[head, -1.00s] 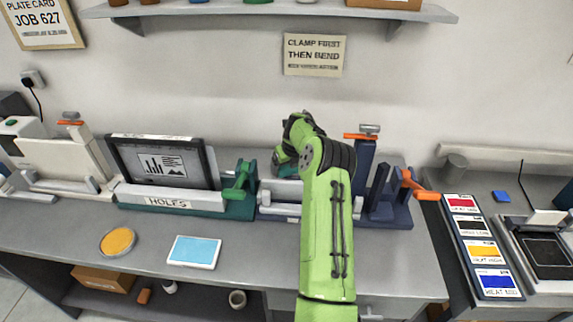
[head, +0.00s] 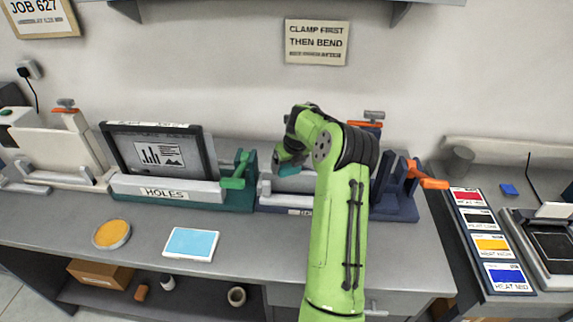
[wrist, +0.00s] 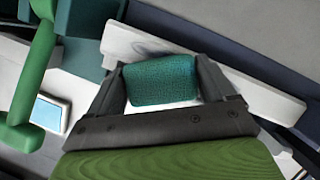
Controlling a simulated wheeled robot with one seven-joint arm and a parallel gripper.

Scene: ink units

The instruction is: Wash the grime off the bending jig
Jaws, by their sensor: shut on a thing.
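The bending jig, dark blue with an orange handle (head: 395,200), stands on the bench right of centre, partly hidden by my arm. Its long pale bar (wrist: 265,100) crosses the wrist view. A grey smudge (wrist: 148,47) shows on the bar just beyond the pad. My gripper (head: 287,163) is over the jig's left part. In the wrist view its fingers (wrist: 165,85) are shut on a teal textured pad (wrist: 160,82). The pad lies over the bar; I cannot tell whether it touches.
A green jig marked HOLES (head: 166,192) holding a dark framed panel (head: 157,155) stands directly left. A yellow round dish (head: 111,234) and a pale-blue tablet (head: 190,244) lie on the front bench. Colour cards (head: 492,243) lie right.

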